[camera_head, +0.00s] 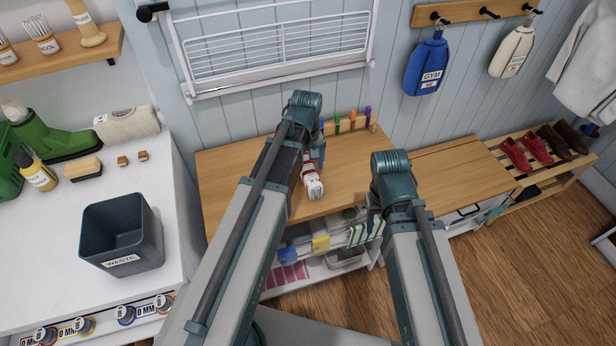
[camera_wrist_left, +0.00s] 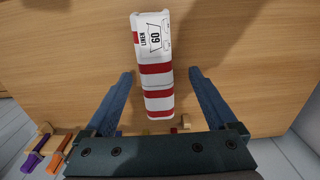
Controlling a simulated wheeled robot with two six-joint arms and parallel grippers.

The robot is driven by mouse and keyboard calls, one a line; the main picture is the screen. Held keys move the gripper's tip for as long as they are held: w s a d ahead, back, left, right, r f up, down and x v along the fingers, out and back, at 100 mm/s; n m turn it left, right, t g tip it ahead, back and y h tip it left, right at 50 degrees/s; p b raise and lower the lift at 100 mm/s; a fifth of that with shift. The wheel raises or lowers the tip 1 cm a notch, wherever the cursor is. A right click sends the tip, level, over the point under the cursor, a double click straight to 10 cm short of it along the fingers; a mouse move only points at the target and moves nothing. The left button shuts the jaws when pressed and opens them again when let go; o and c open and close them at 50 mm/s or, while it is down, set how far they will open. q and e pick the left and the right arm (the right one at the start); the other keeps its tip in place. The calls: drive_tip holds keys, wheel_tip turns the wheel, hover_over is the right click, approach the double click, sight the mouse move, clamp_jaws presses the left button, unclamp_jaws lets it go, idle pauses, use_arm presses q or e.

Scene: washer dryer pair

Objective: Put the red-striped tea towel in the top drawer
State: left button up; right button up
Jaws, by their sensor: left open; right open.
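The red-striped tea towel (camera_head: 312,182) is a white roll with red bands, lying on the wooden worktop (camera_head: 231,177). In the left wrist view the towel (camera_wrist_left: 157,75) shows a label reading LINEN 60. My left gripper (camera_head: 318,153) is open, and the towel's lower end lies between its two fingers (camera_wrist_left: 165,100) in the wrist view. Below the worktop, an open drawer or shelf (camera_head: 318,260) holds folded cloths, partly hidden by my arms.
Coloured pegs (camera_head: 352,120) stand along the worktop's back. A waste bin (camera_head: 121,235) stands on the white surface at left. A closed wooden-topped unit (camera_head: 455,175) and shoe rack (camera_head: 545,170) stand at right. The worktop left of the towel is bare.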

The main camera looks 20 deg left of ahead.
sight(308, 168)
use_arm(q)
drive_tip(key=f+b, duration=0.1)
drive_tip(key=f, duration=0.1)
drive_tip(key=f+b, duration=0.2)
drive_tip(key=shift+w+d+f+b, duration=0.15)
drive_tip(key=shift+w+b, duration=0.05)
drive_tip(key=shift+b, duration=0.1)
use_arm(e)
wheel_tip(308, 168, down, 4)
drive_tip(key=shift+f, duration=0.1)
use_arm(q)
clamp_jaws()
drive_tip(key=shift+r, duration=0.2)
